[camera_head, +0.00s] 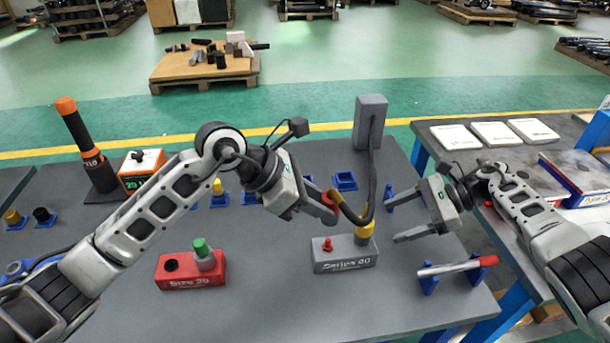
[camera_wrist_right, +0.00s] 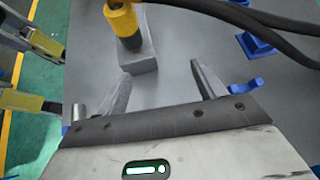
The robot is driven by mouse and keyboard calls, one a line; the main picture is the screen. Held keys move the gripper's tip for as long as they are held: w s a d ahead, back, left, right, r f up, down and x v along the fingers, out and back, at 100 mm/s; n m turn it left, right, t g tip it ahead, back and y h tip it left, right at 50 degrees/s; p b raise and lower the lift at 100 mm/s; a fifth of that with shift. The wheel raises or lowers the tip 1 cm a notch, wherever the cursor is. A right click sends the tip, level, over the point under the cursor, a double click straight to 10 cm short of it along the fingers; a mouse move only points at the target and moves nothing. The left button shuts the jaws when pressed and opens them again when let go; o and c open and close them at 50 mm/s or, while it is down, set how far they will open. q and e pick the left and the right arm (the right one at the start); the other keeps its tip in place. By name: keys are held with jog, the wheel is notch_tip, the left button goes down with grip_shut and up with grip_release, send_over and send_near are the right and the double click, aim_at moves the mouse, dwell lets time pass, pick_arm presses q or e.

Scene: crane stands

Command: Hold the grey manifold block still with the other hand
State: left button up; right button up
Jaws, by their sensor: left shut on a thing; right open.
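The grey manifold block (camera_head: 345,255), lettered on its front, stands on the grey table. A yellow fitting (camera_head: 365,231) stands upright at its right end and a small red fitting (camera_head: 328,245) at its left end. My left gripper (camera_head: 328,208) is shut at the red and yellow end of a black hose, above and behind the block; the exact grip is partly hidden. My right gripper (camera_head: 398,217) is open and empty, to the right of the block and apart from it. In the right wrist view the block (camera_wrist_right: 145,55) lies ahead of the open fingers (camera_wrist_right: 162,75).
The black hose (camera_head: 373,165) hangs from a grey post (camera_head: 370,122). A red block (camera_head: 190,268) with a green fitting stands at left. A blue stand with a silver rod (camera_head: 455,266) lies close to the right gripper. Blue holders line the back.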

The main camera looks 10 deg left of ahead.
aim_at(374, 245)
jog(key=shift+s+d+r+n+g, duration=0.1)
jog(key=shift+s+d+n+g, duration=0.2)
jog(key=shift+s+d+g, duration=0.6)
jog(key=shift+s+a+h, duration=0.1)
jog(key=shift+s+h, duration=0.15)
jog(key=shift+h, duration=0.15)
jog(key=shift+x, duration=4.45)
jog(key=shift+w, duration=0.1)
jog(key=c, duration=1)
